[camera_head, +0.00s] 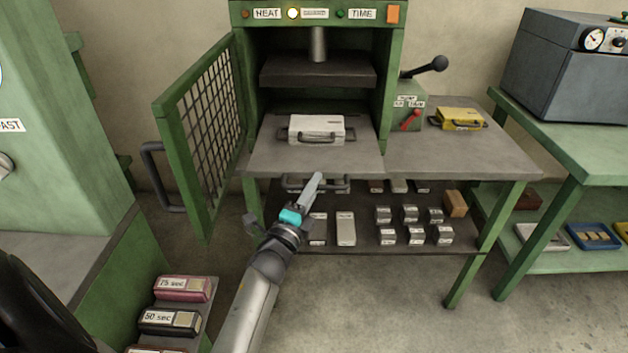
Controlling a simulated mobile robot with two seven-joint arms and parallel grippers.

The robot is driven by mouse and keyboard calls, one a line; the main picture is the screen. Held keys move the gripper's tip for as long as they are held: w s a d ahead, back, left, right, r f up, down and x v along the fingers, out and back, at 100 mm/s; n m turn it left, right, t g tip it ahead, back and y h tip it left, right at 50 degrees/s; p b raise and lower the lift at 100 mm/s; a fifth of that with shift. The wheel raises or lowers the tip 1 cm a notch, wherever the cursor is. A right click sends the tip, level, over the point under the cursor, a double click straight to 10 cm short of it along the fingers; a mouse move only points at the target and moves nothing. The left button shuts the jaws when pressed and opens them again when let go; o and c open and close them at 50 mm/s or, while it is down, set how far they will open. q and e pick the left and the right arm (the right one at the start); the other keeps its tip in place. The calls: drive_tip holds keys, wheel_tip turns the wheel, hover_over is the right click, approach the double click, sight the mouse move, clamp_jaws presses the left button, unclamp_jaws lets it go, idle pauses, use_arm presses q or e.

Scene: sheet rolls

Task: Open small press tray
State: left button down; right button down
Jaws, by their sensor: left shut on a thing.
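The small press (391,85) is a green frame with a dark upper plate (317,71) on a ram. Its tray (268,155) is a flat grey plate below that, with a dark bar handle (343,185) at its front edge. A white case-like mould (316,129) with dark handles sits on the tray. My left gripper (313,186) is at the handle and shut on it; its fingers hide part of the bar. How far the tray is out is hard to tell. My right gripper is not in view.
The press's green mesh door (209,120) stands open at the left. A yellow mould (458,118) lies on the table right of the press, near a black lever (438,64). Several small blocks lie on the shelf below (375,240). A grey oven (560,75) stands far right.

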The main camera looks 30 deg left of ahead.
use_arm(q)
drive_tip(key=shift+s+d, duration=0.35)
drive_tip(key=shift+s, duration=0.2)
drive_tip(key=shift+s+d, duration=0.3)
drive_tip(key=shift+s, duration=0.25)
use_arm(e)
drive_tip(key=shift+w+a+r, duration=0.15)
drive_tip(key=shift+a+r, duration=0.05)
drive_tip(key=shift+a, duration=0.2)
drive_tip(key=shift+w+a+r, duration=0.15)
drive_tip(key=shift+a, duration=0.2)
use_arm(q)
drive_tip(key=c, duration=0.8)
unclamp_jaws()
drive_tip(key=shift+c, duration=0.2)
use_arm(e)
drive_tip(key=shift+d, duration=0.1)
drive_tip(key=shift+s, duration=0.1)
